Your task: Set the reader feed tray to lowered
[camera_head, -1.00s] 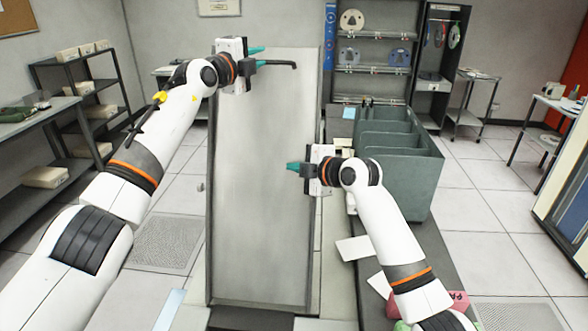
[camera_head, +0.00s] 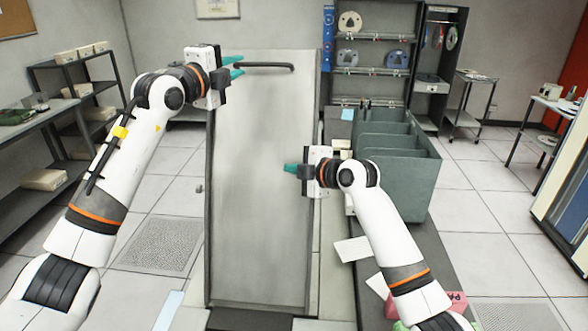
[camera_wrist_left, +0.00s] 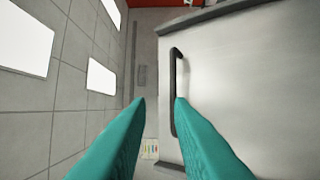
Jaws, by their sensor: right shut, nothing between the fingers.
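The reader feed tray (camera_head: 258,190) is a long grey metal panel, steeply tilted, in the middle of the head view. A dark bar handle (camera_head: 264,66) runs along its top edge; the handle (camera_wrist_left: 175,92) also shows in the left wrist view. My left gripper (camera_head: 237,66) is open at the upper left of the panel, near the handle's left end. In the left wrist view its teal fingers (camera_wrist_left: 160,100) are apart, with the handle ahead and nearer the right finger. My right gripper (camera_head: 289,168) is shut and empty, in front of the panel's right side.
A grey-green divided bin (camera_head: 402,180) stands on the dark counter to the right. White cards (camera_head: 353,249) and a pink block (camera_head: 456,303) lie near the front of that counter. Shelves with white boxes (camera_head: 45,180) stand at the left.

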